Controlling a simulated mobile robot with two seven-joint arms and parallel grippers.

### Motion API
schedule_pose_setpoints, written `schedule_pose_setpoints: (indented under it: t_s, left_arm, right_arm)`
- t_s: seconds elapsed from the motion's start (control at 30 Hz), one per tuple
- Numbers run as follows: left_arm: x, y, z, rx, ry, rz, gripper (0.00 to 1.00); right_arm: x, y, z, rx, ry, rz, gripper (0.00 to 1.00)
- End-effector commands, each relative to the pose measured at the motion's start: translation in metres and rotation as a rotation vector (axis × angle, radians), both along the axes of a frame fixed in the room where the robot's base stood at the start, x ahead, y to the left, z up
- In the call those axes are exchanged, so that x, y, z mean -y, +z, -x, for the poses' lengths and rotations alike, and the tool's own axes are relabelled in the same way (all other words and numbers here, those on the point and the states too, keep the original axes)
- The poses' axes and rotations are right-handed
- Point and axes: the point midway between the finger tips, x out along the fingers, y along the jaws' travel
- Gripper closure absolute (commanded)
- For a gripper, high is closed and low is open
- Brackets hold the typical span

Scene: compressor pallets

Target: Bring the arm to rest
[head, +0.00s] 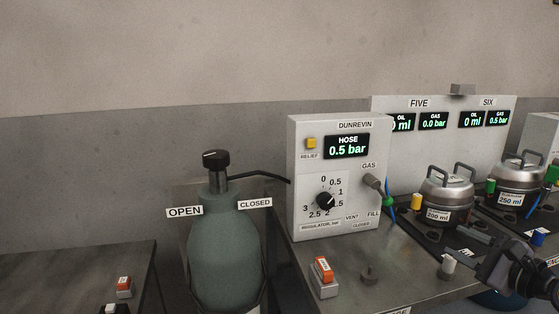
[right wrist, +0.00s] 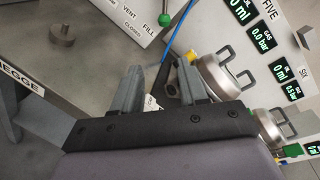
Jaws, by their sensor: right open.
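My right gripper (head: 470,243) shows at the lower right of the head view, in front of the compressor marked 200 ml (head: 446,198) and over the bench. In the right wrist view the two grey fingers of my right gripper (right wrist: 163,75) stand apart with nothing clearly held between them. A yellow-capped fitting (right wrist: 190,57) and the compressor's steel body (right wrist: 222,72) lie beyond the fingers. My left gripper is in neither view.
A white DUNREVIN box (head: 340,175) reads HOSE 0.5 bar. A green gas cylinder (head: 224,250) stands left of it. An orange switch (head: 322,270) sits on the bench. A second compressor (head: 520,172) stands far right. A blue hose (right wrist: 178,35) runs close beyond the right fingers.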

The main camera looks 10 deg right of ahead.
Motion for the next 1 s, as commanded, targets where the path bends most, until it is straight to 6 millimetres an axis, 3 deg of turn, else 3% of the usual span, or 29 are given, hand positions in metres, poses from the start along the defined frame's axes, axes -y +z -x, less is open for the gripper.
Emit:
schedule_pose_setpoints:
  t_s: [0.37, 0.57, 0.77, 0.8, 1.0]
  left_arm:
    - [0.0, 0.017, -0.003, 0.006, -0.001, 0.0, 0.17]
    - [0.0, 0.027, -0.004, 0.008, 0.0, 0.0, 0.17]
    - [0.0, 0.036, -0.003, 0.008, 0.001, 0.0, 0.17]
    - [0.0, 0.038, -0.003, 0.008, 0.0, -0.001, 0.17]
    - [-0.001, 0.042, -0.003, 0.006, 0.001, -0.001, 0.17]
  right_arm:
    - [-0.038, -0.113, 0.054, -0.267, -0.285, -1.221, 0.57]
    - [-0.084, -0.182, 0.102, -0.403, -0.565, -2.052, 0.57]
    - [-0.153, -0.235, 0.156, -0.454, -0.934, -2.882, 0.57]
    - [-0.168, -0.242, 0.165, 0.425, 0.959, 2.871, 0.57]
    - [-0.228, -0.258, 0.198, 0.237, 0.864, 2.287, 0.57]
